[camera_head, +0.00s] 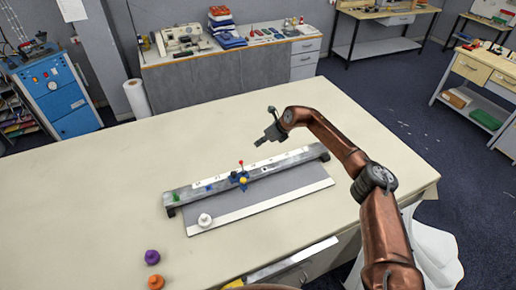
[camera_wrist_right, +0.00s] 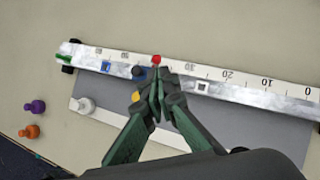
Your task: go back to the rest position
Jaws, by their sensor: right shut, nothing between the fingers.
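My right gripper (camera_head: 262,140) is held over the cloth table (camera_head: 110,175), beyond the far side of a long ruled rail (camera_head: 290,160). In the right wrist view, the fingers of my right gripper (camera_wrist_right: 157,88) are together with nothing between them. Past the fingertips is a small red knob (camera_wrist_right: 156,59); in the head view it tops a blue slider piece (camera_head: 238,177) on the rail, apart from my gripper. A yellow knob (camera_head: 243,181) sits at the slider's near side. My left gripper is not in view.
A white peg (camera_head: 205,219) stands on the grey board (camera_head: 290,190) along the rail. A purple peg (camera_head: 152,256) and an orange peg (camera_head: 156,282) stand near the table's front left. A green piece (camera_head: 176,196) is at the rail's left end. The table's left and far areas are clear.

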